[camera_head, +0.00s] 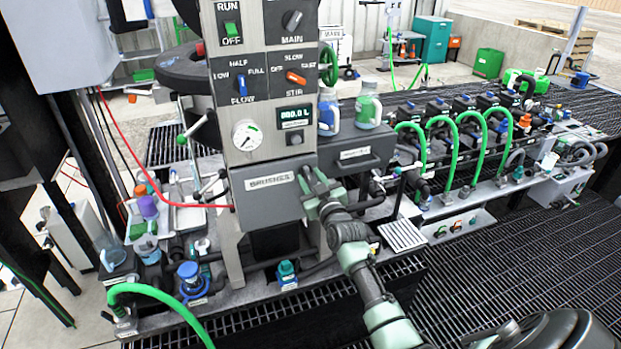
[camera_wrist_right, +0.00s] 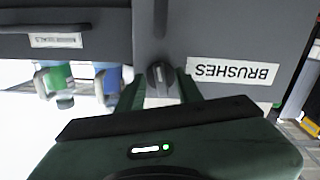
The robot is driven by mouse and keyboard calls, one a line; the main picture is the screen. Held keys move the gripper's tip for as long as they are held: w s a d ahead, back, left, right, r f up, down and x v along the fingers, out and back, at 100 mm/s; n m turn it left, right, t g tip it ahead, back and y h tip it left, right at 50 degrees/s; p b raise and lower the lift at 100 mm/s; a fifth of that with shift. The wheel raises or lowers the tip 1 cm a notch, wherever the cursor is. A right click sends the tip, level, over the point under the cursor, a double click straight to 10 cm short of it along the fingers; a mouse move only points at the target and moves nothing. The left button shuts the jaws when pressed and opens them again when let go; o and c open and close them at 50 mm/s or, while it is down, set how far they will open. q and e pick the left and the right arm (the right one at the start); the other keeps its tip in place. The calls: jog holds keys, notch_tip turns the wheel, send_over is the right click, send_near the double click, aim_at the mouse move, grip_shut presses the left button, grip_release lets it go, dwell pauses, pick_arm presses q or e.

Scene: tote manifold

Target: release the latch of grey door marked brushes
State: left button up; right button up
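The grey door marked BRUSHES (camera_head: 262,205) is on the front of the grey cabinet column and looks closed. It also shows upside down in the right wrist view (camera_wrist_right: 225,45). Its latch, a dark round turn knob (camera_wrist_right: 160,78), sits beside the label, with its bar about in line with the fingers. My right gripper (camera_head: 317,182) is at the door's upper right corner. In the right wrist view its open fingers (camera_wrist_right: 162,88) lie on either side of the knob; contact is unclear. My left gripper is not in view.
A dark grey drawer (camera_head: 355,155) is right of the door, with two bottles (camera_head: 368,108) on top. The control panel with MAIN, FLOW and STIR knobs (camera_head: 295,77) is above. Pipes and a blue-capped valve (camera_head: 190,272) stand below left. Green hoses (camera_head: 453,150) arch at the right.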

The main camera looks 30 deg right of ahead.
jog(key=shift+c, duration=0.2)
grip_shut()
jog(key=shift+m, duration=1.4)
jog(key=shift+o, duration=0.2)
grip_release()
jog(key=shift+s+a+f, duration=0.15)
jog(key=shift+s, duration=0.3)
jog(key=b+v, duration=0.2)
jog(key=v, duration=0.4)
jog(key=shift+s, duration=0.4)
